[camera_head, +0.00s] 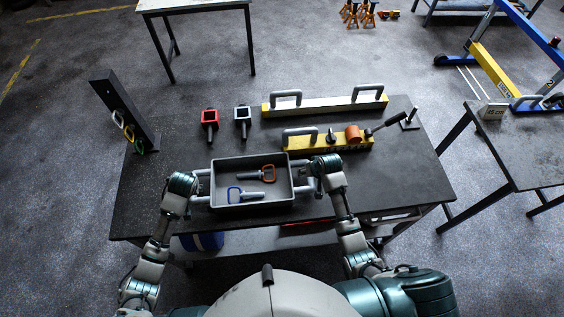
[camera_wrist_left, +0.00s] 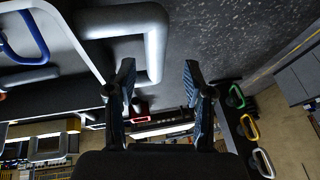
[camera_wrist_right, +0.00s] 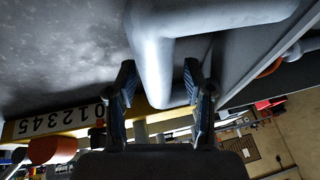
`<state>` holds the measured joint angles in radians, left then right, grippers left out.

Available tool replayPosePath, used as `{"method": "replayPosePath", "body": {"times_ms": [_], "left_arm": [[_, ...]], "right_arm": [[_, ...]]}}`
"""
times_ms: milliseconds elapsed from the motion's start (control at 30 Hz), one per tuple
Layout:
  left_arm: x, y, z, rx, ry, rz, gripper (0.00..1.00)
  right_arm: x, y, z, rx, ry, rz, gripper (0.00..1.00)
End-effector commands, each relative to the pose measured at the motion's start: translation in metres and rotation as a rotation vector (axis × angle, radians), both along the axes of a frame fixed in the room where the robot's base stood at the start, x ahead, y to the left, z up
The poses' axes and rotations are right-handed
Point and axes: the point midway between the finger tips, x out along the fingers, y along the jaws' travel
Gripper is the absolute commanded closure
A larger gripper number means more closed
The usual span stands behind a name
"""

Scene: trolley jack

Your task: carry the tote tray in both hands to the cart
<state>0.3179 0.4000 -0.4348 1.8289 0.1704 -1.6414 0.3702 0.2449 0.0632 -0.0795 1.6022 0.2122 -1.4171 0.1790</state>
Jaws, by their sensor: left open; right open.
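The grey tote tray (camera_head: 223,165) stands on the dark workbench in front of me. It holds a blue-handled tool (camera_head: 240,195) and an orange-handled tool (camera_head: 262,174). My left gripper (camera_head: 201,183) is open at the tray's left end; in the left wrist view the grey bar of the left handle (camera_wrist_left: 155,45) lies between and beyond its fingers (camera_wrist_left: 158,85). My right gripper (camera_head: 311,178) is open at the right end; the right handle (camera_wrist_right: 152,60) shows between its fingers (camera_wrist_right: 160,85). Neither gripper is closed on a handle. I cannot tell which stand is the cart.
Behind the tray lie red (camera_head: 209,125) and grey (camera_head: 243,122) square-headed tools and two long bars with handles, one white-yellow (camera_head: 325,102), one yellow (camera_head: 300,143). A dark upright rack (camera_head: 120,105) stands at left. Other tables stand at back left (camera_head: 190,4) and right (camera_head: 520,150).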

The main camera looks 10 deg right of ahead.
Motion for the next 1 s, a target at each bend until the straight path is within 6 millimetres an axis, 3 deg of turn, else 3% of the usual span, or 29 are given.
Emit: {"method": "replayPosePath", "body": {"times_ms": [200,433,800,1000], "left_arm": [[-0.015,-0.005,0.036,0.0,-0.001,0.001,0.48],[-0.02,-0.007,0.047,0.001,0.0,0.003,0.48],[-0.021,-0.007,0.047,0.001,0.001,0.002,0.48],[-0.02,-0.007,0.047,0.001,0.001,0.002,0.48]], "right_arm": [[0.001,0.001,0.0,0.001,0.001,0.001,0.48],[-0.002,-0.001,0.008,0.001,-0.002,0.0,0.48],[-0.033,-0.014,0.078,0.0,-0.004,-0.001,0.48],[-0.043,-0.019,0.102,0.001,-0.001,0.0,0.48]]}}
